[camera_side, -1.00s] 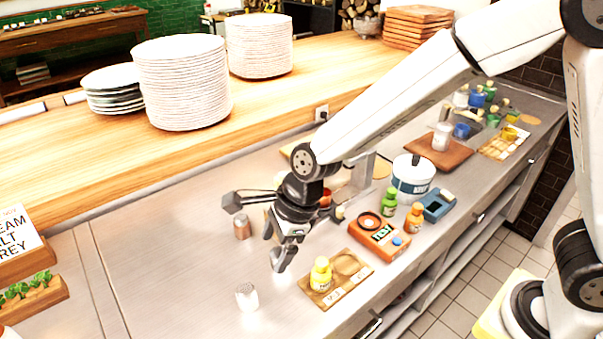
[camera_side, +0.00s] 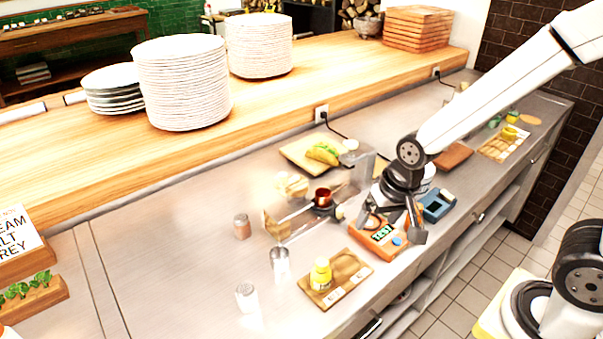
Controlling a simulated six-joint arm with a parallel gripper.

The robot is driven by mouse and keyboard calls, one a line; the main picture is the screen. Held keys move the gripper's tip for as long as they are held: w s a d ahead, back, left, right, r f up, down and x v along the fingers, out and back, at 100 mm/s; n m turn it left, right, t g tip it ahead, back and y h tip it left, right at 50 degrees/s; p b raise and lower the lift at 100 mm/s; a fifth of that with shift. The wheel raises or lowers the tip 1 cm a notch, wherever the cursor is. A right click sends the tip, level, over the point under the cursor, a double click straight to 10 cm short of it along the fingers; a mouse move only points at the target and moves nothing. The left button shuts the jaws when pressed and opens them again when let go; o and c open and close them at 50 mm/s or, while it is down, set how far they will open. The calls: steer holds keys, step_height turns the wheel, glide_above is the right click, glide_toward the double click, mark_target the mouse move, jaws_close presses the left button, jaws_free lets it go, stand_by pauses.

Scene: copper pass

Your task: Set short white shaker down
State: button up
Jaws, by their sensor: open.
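A short white shaker (camera_side: 246,297) stands upright on the steel counter, towards the front left. A small pale grey, metallic-looking cup or shaker (camera_side: 279,262) stands upright behind it and to its right, apart from it. My gripper (camera_side: 394,224) is open over the orange scale (camera_side: 380,238), well to the right of both. I see nothing between its fingers. It hides part of the scale and most of what stands behind it.
A wooden board (camera_side: 337,275) with a yellow-labelled bottle (camera_side: 320,273) lies right of the shakers. A brownish shaker (camera_side: 242,226) stands behind them. A red cup (camera_side: 323,196) and a blue box (camera_side: 437,204) stand further right. The counter at left is clear.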

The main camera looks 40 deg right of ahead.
steer(key=s+d+n, duration=0.2)
steer(key=n, duration=0.1)
steer(key=s+d+n, duration=0.1)
steer(key=shift+d+f+h, duration=0.25)
steer(key=shift+h, duration=0.05)
